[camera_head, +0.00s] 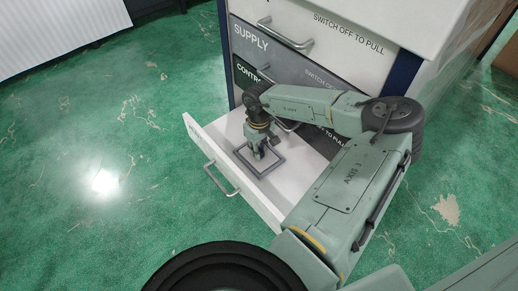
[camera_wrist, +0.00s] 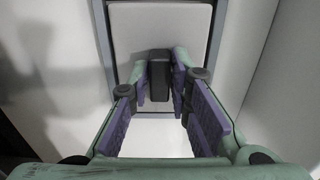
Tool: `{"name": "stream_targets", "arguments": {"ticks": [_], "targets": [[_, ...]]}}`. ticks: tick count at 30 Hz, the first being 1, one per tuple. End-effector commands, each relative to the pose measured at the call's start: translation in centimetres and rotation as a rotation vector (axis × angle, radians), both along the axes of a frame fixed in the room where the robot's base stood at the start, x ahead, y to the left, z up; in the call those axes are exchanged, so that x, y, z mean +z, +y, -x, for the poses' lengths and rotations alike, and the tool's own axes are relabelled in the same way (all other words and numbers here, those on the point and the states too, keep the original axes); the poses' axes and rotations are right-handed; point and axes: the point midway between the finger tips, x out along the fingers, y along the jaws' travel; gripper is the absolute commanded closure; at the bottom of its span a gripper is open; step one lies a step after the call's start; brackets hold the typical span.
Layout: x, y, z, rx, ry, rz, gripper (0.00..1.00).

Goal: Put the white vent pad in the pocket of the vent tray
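The vent tray (camera_head: 274,168), a grey square frame, lies in the open white drawer. In the wrist view its grey sides (camera_wrist: 216,32) run along both sides of the white vent pad (camera_wrist: 160,30). The pad looks lined up with the frame; I cannot tell whether it is seated or slightly above.
The drawer's front wall (camera_head: 207,150) with its handle and the side walls stand close around my gripper. The cabinet with the closed SUPPLY drawer (camera_head: 275,50) rises behind. Green floor (camera_head: 100,150) is clear at the left.

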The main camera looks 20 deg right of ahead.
Motion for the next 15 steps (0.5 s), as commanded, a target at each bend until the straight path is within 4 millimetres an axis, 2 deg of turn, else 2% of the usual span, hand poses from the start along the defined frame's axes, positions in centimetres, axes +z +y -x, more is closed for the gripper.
{"name": "stream_targets", "arguments": {"ticks": [6,15], "targets": [[0.04,0.00,-0.01,0.000,0.000,0.000,0.66],[0.12,0.00,-0.01,0.000,0.000,0.000,0.66]]}}
